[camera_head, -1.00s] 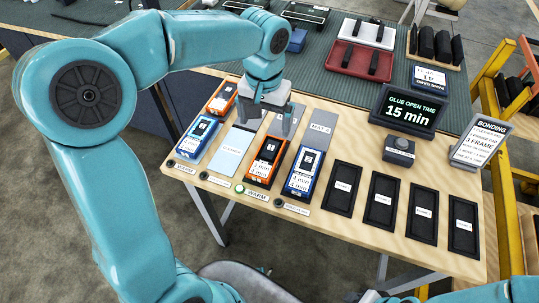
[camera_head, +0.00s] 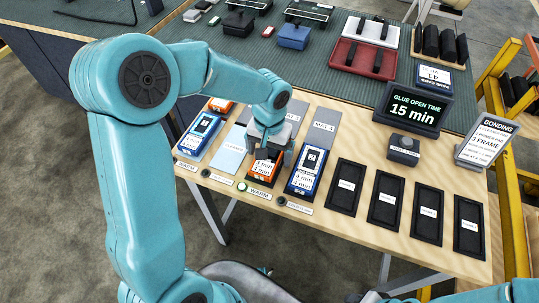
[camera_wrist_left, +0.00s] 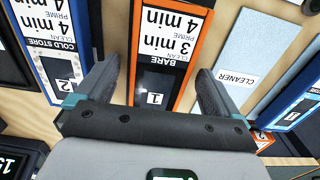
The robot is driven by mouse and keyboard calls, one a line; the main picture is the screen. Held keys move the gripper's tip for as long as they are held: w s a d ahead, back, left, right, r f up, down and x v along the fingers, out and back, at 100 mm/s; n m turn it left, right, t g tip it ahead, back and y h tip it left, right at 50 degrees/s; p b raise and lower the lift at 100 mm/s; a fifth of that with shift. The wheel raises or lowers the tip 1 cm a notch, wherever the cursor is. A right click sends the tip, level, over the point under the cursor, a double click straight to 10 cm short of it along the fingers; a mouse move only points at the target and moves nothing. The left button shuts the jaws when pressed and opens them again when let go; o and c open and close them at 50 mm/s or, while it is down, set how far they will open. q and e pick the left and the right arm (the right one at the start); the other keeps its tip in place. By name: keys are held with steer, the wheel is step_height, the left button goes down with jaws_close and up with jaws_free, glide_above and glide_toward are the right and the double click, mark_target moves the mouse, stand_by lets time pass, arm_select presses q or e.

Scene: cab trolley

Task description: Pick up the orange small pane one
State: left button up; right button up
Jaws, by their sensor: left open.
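The orange-edged holder (camera_head: 264,172) stands in the front row on the wooden bench, between the light blue cleaner pad and a blue-edged holder. In the left wrist view a dark small pane (camera_wrist_left: 158,84) with a white tag "1" lies in this holder, below the label "BARE". My left gripper (camera_head: 268,150) is open above the holder and covers its far part in the head view. In the left wrist view its fingers (camera_wrist_left: 155,80) stand on either side of the pane, with nothing gripped. Whether they touch it cannot be told. My right gripper is not in view.
The blue-edged holder (camera_head: 306,170) with pane "2" is close on the right. The cleaner pad (camera_head: 229,160) and another blue-edged holder (camera_head: 203,135) are on the left. Several black trays (camera_head: 346,187) line the front right. A glue timer sign (camera_head: 413,108) stands behind.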

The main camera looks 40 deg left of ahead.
arm_select(q)
steer(key=c, duration=1.3)
steer(key=shift+r, duration=0.15)
